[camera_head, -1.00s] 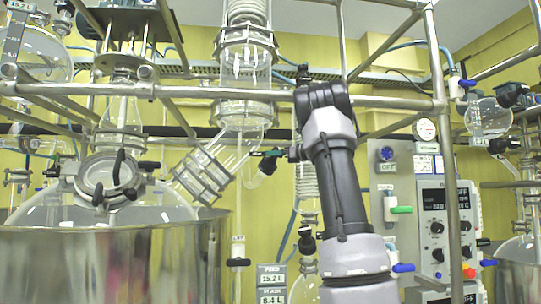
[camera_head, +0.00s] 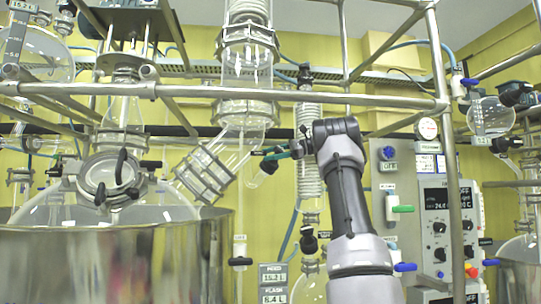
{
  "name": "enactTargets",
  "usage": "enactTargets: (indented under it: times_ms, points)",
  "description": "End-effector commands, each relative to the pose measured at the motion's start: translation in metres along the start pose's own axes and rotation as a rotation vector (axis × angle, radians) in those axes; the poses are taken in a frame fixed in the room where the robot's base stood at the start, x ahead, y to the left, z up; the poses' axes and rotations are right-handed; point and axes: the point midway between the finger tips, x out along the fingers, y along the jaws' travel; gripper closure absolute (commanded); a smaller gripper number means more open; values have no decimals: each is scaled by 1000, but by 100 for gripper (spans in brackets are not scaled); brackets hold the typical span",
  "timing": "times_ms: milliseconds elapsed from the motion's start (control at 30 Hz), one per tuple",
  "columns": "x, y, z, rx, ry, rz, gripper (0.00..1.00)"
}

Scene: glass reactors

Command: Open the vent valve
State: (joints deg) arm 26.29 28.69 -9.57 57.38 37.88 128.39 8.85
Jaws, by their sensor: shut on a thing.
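My gripper is shut on this handle, at the end of my raised arm. The fingertips are small and dark, and the wrist hides part of what lies behind. How far the valve is turned cannot be told.
A metal pipe frame (camera_head: 370,101) crosses just above my wrist. A coiled glass condenser (camera_head: 309,175) stands close behind. A control panel (camera_head: 440,225) and valves with green (camera_head: 402,209) and blue (camera_head: 405,267) handles are on the right. A steel vessel (camera_head: 110,265) fills the lower left.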

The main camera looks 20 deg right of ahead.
Motion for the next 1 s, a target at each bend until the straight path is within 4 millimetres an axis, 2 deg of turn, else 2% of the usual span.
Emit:
enactTargets:
  times_ms: [567, 600, 667, 700, 1000]
  points:
    - [0, 1, -1, -24, 2, 28, 94]
    - [0, 1, -1, -24, 2, 28, 34]
    - [0, 1, -1, -24, 2, 28, 12]
    - [0, 1, -1, -24, 2, 28, 8]
    - [-1, 1, 0, -25, 1, 27, 8]
